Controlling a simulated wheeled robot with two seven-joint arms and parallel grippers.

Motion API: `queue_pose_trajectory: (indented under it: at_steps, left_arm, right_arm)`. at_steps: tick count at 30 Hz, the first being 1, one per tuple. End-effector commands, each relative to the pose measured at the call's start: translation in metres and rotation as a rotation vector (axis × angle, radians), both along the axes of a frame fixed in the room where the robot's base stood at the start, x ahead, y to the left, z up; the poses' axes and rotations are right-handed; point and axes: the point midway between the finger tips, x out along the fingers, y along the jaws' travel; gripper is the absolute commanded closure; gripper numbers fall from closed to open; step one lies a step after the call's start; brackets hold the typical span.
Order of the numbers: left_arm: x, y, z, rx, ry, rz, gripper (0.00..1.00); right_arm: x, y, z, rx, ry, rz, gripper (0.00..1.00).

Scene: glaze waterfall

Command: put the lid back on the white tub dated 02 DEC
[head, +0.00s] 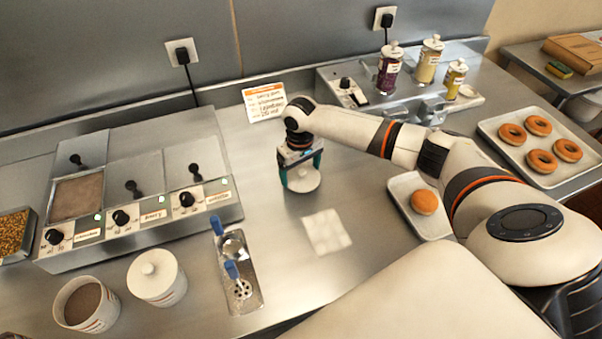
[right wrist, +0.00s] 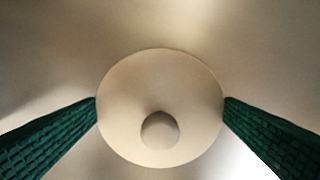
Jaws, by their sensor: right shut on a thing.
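My right gripper (head: 301,168) is shut on a round white lid (head: 304,181) with a knob, over the middle of the counter. In the right wrist view its green-padded fingers touch opposite sides of the lid (right wrist: 135,80). I cannot tell whether the lid is resting on the counter or just above it. An open white tub (head: 70,318) with brown contents stands at the front left. Beside it is another white tub (head: 163,297) with its lid on. The dates on both tubs are too small to read. My left gripper is not in view.
A metal unit with dials (head: 140,232) stands behind the tubs. A tray with blue-handled tools (head: 248,300) and a pale square (head: 327,231) lie between the tubs and my gripper. A small tray (head: 404,187) with a doughnut is at right; jars (head: 390,70) stand behind.

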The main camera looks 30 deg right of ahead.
Motion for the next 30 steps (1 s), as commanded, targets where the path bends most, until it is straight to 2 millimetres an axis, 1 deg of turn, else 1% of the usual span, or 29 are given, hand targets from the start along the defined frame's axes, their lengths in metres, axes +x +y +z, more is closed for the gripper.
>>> queue_pose_trajectory:
  at_steps: [5,9,12,15,20,28,30]
  left_arm:
    - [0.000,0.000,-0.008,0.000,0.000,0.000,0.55]
    - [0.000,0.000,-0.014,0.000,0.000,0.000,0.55]
    - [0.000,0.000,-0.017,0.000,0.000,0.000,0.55]
    - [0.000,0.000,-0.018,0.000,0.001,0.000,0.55]
    - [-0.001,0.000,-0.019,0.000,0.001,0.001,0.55]
    - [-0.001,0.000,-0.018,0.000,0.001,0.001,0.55]
    - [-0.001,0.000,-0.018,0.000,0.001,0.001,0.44]
  right_arm:
    - [0.001,0.000,0.029,0.001,-0.006,0.000,0.33]
    - [0.002,0.000,0.058,0.000,-0.006,0.000,0.33]
    - [0.001,0.000,0.075,0.000,-0.005,-0.001,0.33]
    - [0.001,0.000,0.087,0.000,-0.003,-0.001,0.33]
    - [0.001,0.000,0.096,0.001,-0.001,-0.001,0.33]
    - [0.000,0.000,0.096,0.000,-0.001,-0.001,0.33]
    - [0.000,0.000,0.096,0.000,-0.001,-0.001,0.33]
